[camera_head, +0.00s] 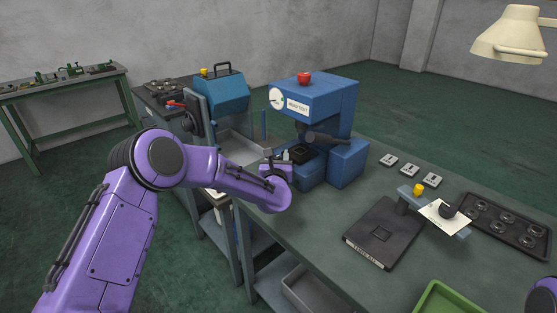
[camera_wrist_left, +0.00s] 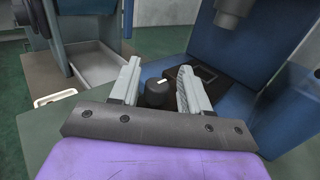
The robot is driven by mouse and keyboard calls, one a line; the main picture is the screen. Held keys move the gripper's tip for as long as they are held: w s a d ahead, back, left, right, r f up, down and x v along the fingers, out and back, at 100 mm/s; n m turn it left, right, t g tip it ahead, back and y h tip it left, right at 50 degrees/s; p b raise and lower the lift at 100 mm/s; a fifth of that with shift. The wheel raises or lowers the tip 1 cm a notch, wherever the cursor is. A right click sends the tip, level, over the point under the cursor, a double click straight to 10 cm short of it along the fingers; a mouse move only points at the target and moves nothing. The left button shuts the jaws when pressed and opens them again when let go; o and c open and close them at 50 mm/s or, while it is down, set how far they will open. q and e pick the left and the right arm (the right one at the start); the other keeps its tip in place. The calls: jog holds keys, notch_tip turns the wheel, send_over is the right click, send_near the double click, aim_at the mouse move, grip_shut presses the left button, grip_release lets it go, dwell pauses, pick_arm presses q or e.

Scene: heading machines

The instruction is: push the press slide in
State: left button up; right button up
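The blue press (camera_head: 312,100) stands on the green bench, with a "HEAD TEST" label, a round gauge and a red button on top. Its black slide (camera_head: 299,153) sits low at the front, under the press head. In the left wrist view the slide's dark plate (camera_wrist_left: 203,76) lies behind a black knob (camera_wrist_left: 155,93). My left gripper (camera_head: 270,158) is in front of the press. In the left wrist view its fingers (camera_wrist_left: 160,68) are open, one on each side of the knob, with narrow gaps visible. My right gripper is out of view.
A blue machine with a handle (camera_head: 222,92) and a grey tray (camera_head: 240,147) stand left of the press. To the right are a black plate (camera_head: 382,232), small labelled tiles (camera_head: 410,170), a dark tray (camera_head: 505,222) and a green bin (camera_head: 448,300).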

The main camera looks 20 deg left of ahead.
pick_arm(q)
jog(key=shift+s+d+f, duration=0.1)
jog(key=b+v, duration=0.3)
jog(key=v, duration=0.7)
jog(key=shift+s, duration=0.1)
